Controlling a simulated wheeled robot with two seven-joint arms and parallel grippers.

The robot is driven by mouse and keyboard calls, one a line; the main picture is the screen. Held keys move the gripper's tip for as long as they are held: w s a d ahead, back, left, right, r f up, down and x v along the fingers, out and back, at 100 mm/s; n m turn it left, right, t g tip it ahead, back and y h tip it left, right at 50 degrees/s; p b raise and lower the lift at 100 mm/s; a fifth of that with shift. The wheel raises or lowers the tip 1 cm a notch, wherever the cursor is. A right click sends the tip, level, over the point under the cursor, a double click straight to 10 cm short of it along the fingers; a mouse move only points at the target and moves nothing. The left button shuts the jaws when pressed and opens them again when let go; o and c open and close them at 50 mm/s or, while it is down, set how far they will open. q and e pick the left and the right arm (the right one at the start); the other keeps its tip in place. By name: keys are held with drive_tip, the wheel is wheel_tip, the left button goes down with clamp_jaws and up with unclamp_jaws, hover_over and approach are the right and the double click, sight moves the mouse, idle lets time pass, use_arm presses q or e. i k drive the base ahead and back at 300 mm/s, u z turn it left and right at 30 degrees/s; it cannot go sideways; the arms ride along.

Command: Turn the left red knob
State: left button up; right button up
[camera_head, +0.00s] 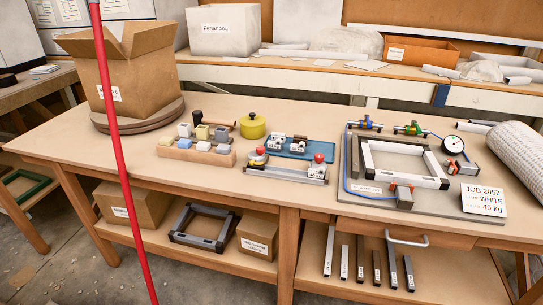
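Two red ball-shaped knobs sit on a small metal fixture (287,173) near the front middle of the bench. The left red knob (261,150) is at the fixture's left end. The right red knob (319,157) is at its right end. Small white labelled blocks stand between and behind them. The knobs are too small to tell how they are turned. Neither of my grippers is in view, and nothing touches the knobs.
A red pole (118,145) crosses the left foreground. A wooden block holder (195,155), a yellow pot (252,126) and a blue tray (286,154) stand nearby. A framed fixture (405,182) with a gauge (453,144) lies right. The bench's front edge strip is clear.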

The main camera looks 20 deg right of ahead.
sight(259, 154)
drive_tip(key=z, duration=0.95)
drive_tip(key=i, duration=0.4)
